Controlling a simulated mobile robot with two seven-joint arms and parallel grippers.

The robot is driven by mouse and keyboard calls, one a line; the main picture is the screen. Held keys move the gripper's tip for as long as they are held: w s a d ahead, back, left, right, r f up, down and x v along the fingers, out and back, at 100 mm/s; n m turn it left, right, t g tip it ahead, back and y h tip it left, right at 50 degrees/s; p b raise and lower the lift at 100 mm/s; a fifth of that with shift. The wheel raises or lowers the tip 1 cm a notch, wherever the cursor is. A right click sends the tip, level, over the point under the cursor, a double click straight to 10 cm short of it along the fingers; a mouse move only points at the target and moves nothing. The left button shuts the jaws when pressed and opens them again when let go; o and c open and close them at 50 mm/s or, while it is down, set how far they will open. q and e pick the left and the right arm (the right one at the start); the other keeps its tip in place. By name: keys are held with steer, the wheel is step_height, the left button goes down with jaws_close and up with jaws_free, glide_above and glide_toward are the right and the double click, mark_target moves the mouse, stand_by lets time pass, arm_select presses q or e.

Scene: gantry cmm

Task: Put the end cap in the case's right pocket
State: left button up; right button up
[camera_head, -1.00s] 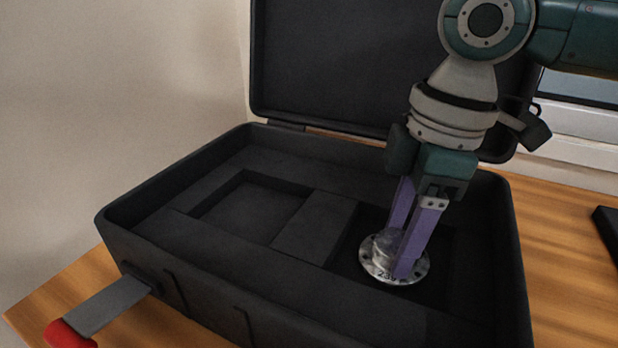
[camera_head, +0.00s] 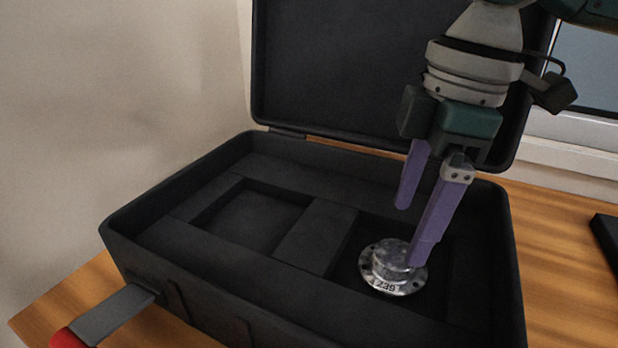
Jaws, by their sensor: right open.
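The end cap (camera_head: 391,264) is a round silver flanged metal part with bolt holes and a number on its rim. It lies in the right pocket (camera_head: 436,300) of the open black case (camera_head: 190,262), flange down. My right gripper (camera_head: 409,238) is open above it, its two purple fingers spread. One finger's tip overlaps the cap's right side in the picture; I cannot tell whether it touches. The left pocket (camera_head: 252,218) is empty. My left gripper is not in view.
The case's raised lid (camera_head: 330,75) stands behind the pockets, close behind my right gripper. A divider (camera_head: 316,236) separates the pockets. A handle with a red end (camera_head: 68,338) sticks out at front left. A dark object (camera_head: 606,240) lies on the wooden table (camera_head: 560,250) at right.

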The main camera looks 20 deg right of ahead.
step_height(320, 180, up, 7)
steer(key=p, duration=0.1)
steer(key=shift+s+d, duration=0.2)
steer(key=shift+d, duration=0.2)
steer(key=shift+r, duration=0.1)
